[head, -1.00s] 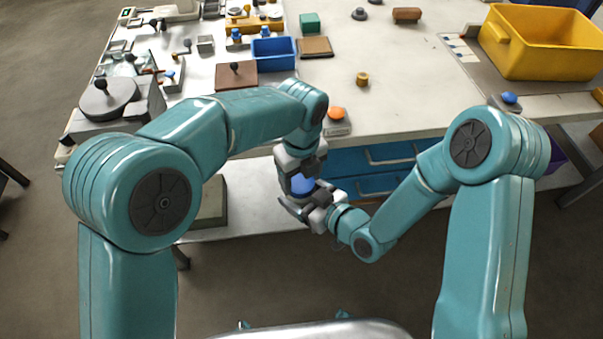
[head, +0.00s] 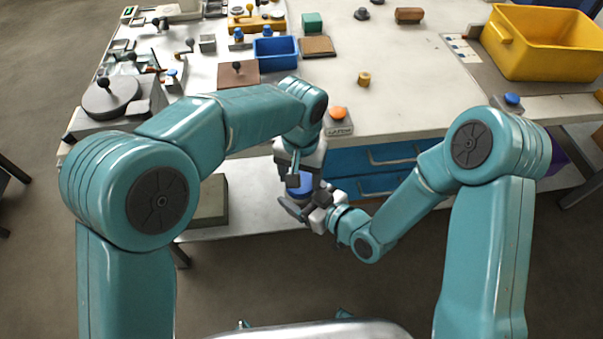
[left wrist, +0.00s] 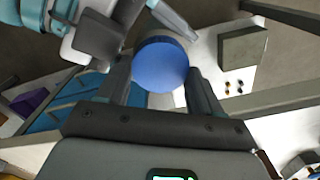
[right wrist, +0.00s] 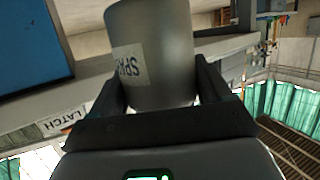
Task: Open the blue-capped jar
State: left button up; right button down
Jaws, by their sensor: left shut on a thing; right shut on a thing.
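The jar is a grey cylinder (right wrist: 150,55) with a white label, partly readable as "SPA", and a blue cap (left wrist: 160,66). My right gripper (head: 308,205) is shut on the grey body, with a finger on each side in the right wrist view. My left gripper (head: 300,182) comes from above and is shut on the blue cap, which shows between its fingers in the left wrist view. The cap also shows in the head view (head: 302,189). The jar is held in the air in front of the bench. Its body is mostly hidden in the head view.
The bench (head: 440,95) stands just beyond my grippers, with blue drawers (head: 375,170) below its edge. An orange button box labelled LATCH (head: 338,120) sits near that edge. A yellow bin (head: 545,45) and a blue tray (head: 276,51) stand farther back.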

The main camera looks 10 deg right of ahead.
pick_arm(q)
jog(key=n, duration=0.6)
jog(key=shift+w+r, duration=0.1)
jog(key=shift+w, duration=0.05)
pick_arm(e)
jog(key=shift+s+a+f, duration=0.1)
jog(key=shift+s, duration=0.1)
pick_arm(q)
jog(key=shift+r, duration=0.2)
jog(key=shift+r, duration=0.8)
pick_arm(e)
jog(key=shift+w, duration=0.15)
